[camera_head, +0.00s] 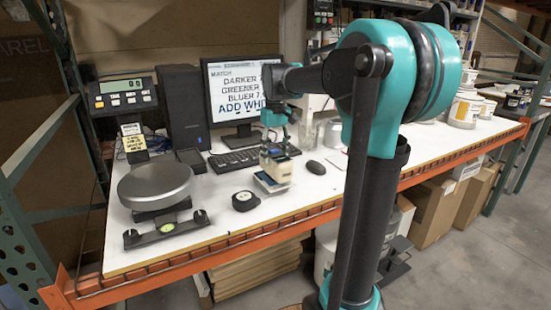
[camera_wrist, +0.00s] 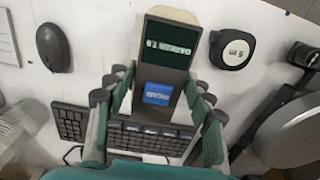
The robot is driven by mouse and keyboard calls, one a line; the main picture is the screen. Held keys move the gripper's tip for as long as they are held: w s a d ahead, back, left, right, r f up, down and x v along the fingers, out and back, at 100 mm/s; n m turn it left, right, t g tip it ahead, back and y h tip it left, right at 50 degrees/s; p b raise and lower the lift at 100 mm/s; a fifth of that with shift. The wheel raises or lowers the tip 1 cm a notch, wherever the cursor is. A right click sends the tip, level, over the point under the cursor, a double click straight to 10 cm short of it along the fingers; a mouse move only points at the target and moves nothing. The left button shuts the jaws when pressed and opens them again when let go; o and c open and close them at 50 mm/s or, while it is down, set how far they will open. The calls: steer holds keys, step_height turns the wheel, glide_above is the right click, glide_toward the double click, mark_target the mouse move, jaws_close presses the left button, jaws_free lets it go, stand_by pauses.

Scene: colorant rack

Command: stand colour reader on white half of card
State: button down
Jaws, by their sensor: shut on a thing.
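The colour reader (camera_head: 278,170) has a cream body and a dark face. In the wrist view the reader (camera_wrist: 165,62) shows a lit green text display and a blue button. My gripper (camera_head: 274,143) is shut on the reader, with fingers on both sides of it in the wrist view (camera_wrist: 158,100). A small flat piece with a dark bluish face and pale edge, which looks like the card (camera_head: 264,184), shows just below the reader in the head view. The reader hides part of it. I cannot tell whether the reader touches it, or see its white half clearly.
A black tape measure (camera_head: 245,201) lies left of the reader, and a mouse (camera_head: 316,167) right. The keyboard (camera_head: 233,160) and monitor (camera_head: 240,98) stand behind. A round scale (camera_head: 156,184) is at left. The white bench top is clear in front, near its orange edge.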

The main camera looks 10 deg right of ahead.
steer(key=shift+f, duration=0.9)
steer(key=shift+f, duration=0.15)
steer(key=c, duration=0.6)
jaws_free()
step_height(320, 180, up, 12)
steer(key=shift+r, duration=0.2)
